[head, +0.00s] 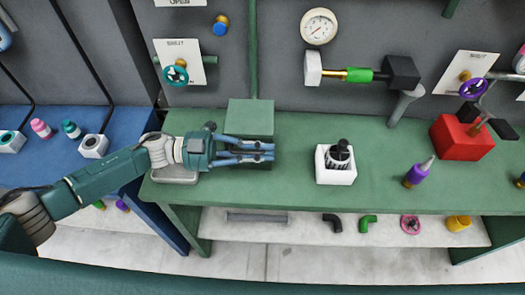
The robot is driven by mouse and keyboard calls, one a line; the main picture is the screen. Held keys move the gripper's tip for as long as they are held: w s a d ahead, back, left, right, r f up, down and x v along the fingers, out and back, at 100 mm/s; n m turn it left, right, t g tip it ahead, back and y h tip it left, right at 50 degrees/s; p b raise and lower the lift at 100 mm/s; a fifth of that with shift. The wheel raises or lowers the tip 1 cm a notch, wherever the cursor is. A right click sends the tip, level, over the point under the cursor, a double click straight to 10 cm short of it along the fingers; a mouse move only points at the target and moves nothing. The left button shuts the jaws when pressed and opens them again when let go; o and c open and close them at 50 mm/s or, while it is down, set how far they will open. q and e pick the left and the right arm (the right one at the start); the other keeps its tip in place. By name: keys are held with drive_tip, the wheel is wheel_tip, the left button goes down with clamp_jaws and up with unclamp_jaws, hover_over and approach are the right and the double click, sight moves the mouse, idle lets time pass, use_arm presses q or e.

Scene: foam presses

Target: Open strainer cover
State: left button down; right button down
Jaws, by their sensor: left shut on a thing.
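A green box (249,116) stands at the back of the green workbench, below a vertical green pipe. It looks like the strainer, and its cover seems to be at its front, mostly hidden by my gripper. My left gripper (262,152) reaches in from the left, level, with its blue-grey fingers across the front of the box. It is shut on the strainer cover, though the grip itself is hard to see. My right gripper is not in view.
A gauge (319,26) and valves are on the wall behind. The bench between my gripper and the white holder is clear.

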sight(263, 138)
use_arm(q)
drive_tip(key=shift+w+r+n+p, duration=0.15)
drive_tip(key=shift+r+n+p, duration=0.25)
drive_tip(key=shift+r+p, duration=0.3)
drive_tip(key=r+n+p, duration=0.1)
drive_tip(key=w+r+n, duration=0.1)
drive_tip(key=shift+r+p, duration=0.35)
drive_tip(key=shift+r, duration=0.05)
drive_tip(key=shift+w+r, duration=0.4)
drive_tip(key=shift+r, duration=0.2)
drive_tip(key=shift+w+r, duration=0.35)
drive_tip(key=shift+r, duration=0.2)
drive_tip(key=shift+w+r, duration=1.05)
drive_tip(key=shift+r, duration=0.2)
drive_tip(key=c, duration=1.8)
unclamp_jaws()
drive_tip(key=shift+c, duration=0.2)
drive_tip(key=shift+a+f, duration=0.1)
drive_tip(key=shift+a, duration=0.05)
